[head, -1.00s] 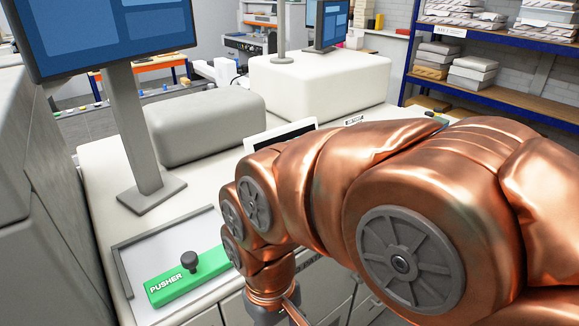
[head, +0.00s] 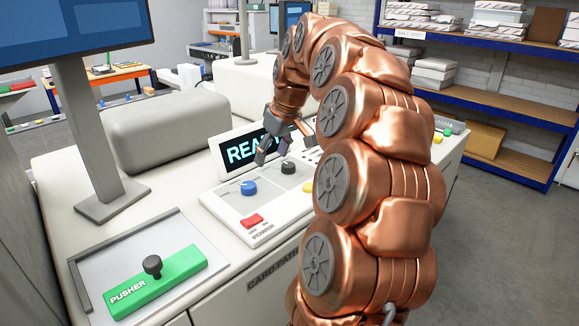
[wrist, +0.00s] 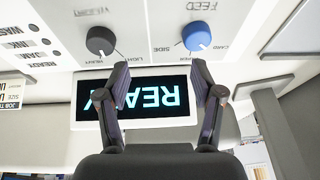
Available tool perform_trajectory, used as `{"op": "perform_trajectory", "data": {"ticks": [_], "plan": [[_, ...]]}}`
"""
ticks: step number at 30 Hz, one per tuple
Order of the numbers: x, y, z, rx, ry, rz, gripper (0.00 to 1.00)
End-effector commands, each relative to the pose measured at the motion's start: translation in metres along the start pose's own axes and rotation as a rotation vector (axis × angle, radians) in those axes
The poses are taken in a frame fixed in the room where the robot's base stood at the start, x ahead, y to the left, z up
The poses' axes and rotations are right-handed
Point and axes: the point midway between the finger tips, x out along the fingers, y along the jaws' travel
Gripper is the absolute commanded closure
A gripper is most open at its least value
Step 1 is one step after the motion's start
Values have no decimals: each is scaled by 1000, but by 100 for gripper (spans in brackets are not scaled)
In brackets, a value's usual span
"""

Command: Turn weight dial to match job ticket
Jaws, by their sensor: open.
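The console (head: 270,210) has a black dial (head: 288,168), which also shows in the wrist view (wrist: 100,40). Upside-down lettering beside it seems to include "LIGHT"; its exact pointer setting is hard to read. A blue dial (head: 249,187) is beside it under the word "FEED". My gripper (head: 283,146) is open and empty above the console, near the black dial and display. In the wrist view, the black dial lies just beyond the left fingertip, not between the fingers. The job ticket (wrist: 10,88) is cut off at the left edge of the wrist view; its values are unreadable.
A display (head: 235,153) reading "READY" stands behind the dials. A red power switch (head: 252,221) and yellow button (head: 308,187) are on the console. The green pusher (head: 155,280) sits in a tray at front left. My arm hides the console's right part.

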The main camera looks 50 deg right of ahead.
Motion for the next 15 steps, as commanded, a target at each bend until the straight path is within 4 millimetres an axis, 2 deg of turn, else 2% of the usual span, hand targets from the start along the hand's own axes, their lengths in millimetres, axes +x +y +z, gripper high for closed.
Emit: {"op": "perform_trajectory", "data": {"ticks": [1,3,6,10,15], "plan": [[0,22,0,17,17,14,33],[-2,45,1,30,30,30,33],[-5,68,4,42,44,48,33],[-6,80,6,49,51,57,33],[2,82,5,49,51,58,33]]}}
